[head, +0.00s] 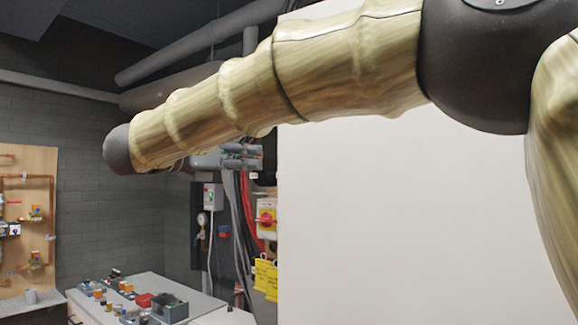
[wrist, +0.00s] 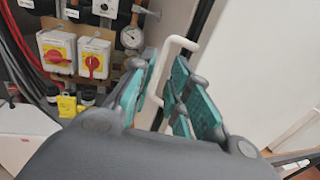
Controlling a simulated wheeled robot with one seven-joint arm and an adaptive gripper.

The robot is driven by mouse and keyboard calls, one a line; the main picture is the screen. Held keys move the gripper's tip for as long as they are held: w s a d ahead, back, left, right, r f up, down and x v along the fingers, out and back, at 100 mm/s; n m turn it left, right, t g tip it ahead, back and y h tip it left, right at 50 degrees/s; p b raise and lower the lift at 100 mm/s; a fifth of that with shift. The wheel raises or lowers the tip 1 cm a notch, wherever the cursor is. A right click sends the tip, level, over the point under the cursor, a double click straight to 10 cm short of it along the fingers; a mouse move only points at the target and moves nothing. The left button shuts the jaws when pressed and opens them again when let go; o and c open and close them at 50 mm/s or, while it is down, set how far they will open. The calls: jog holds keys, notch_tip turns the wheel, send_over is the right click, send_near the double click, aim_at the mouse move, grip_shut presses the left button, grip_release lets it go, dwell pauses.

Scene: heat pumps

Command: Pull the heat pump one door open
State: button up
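A large white panel (head: 420,220), which looks like the heat pump door, fills the right of the head view. It also shows at the right of the wrist view (wrist: 265,65). A white bar handle (wrist: 184,42) stands at the panel's left side in the wrist view. My gripper (wrist: 166,68) has its teal fingers apart, one on each side of the handle's long bar. I cannot tell whether either finger touches it. In the head view my gripper (head: 242,156) is small, beside the panel's left edge, partly hidden by my arm.
Switch boxes with red knobs (wrist: 75,55) and a round gauge (wrist: 131,38) lie left of my gripper. Yellow tags (head: 266,277) hang beside the panel. A white bench (head: 190,295) with small parts and a board with copper pipes (head: 30,215) stand at the left.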

jog(key=v, duration=1.2)
